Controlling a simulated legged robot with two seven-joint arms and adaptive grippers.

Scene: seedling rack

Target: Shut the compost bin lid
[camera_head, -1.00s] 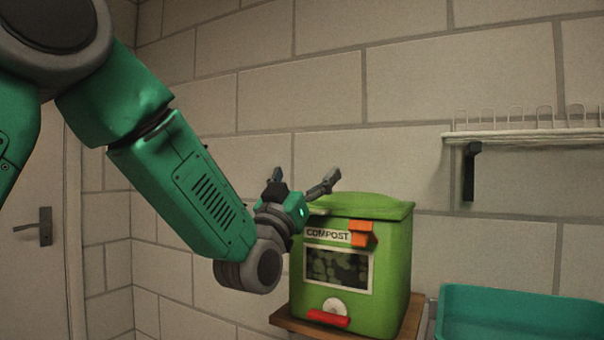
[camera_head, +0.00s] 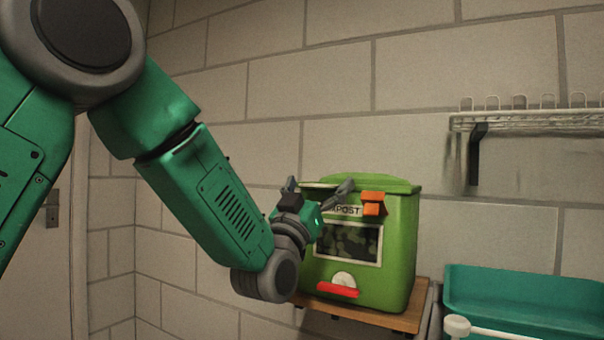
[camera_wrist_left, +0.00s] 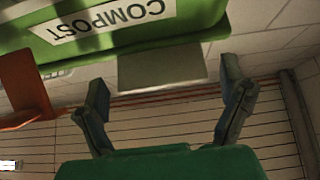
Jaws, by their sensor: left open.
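The green compost bin (camera_head: 400,240) stands with its COMPOST label, dark window and red-and-white front piece facing me. Its green lid (camera_head: 385,184) lies across the top; whether it is fully down I cannot tell. An orange piece (camera_head: 373,203) sits at the upper front. My left gripper (camera_head: 318,187) is open at the bin's upper left front corner. In the left wrist view, a flat grey-green plate (camera_wrist_left: 162,72) juts out from the bin between the spread fingers (camera_wrist_left: 166,88); contact is unclear. My right gripper is not in view.
The bin stands on a small wooden shelf (camera_head: 408,316). A teal tray (camera_head: 520,290) is at the lower right, with a pale knobbed rod (camera_head: 457,326) before it. A wire rack (camera_head: 540,121) hangs on the block wall. A door (camera_head: 35,270) is at the left.

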